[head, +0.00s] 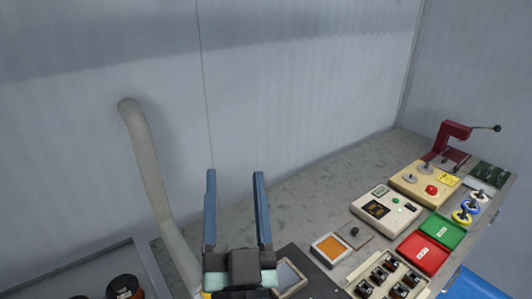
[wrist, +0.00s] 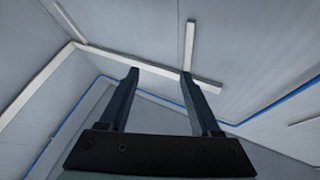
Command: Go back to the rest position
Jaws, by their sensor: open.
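My gripper (head: 235,178) is in the lower middle of the head view, raised with its two blue-grey fingers pointing up. The fingers stand apart with nothing between them. In the wrist view the gripper (wrist: 160,75) is also open and empty, facing pale wall or ceiling panels with white bars and a blue line. It touches nothing that I can see. The gripper's body hides part of the bench (head: 292,206) behind it.
Along the bench at right are a tester box (head: 387,209), a cream winder base (head: 424,184), a red press (head: 452,138), a green tray (head: 442,229) and a red tray (head: 422,254). A grey pipe (head: 150,175) rises at left. Dark spools (head: 124,287) sit lower left.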

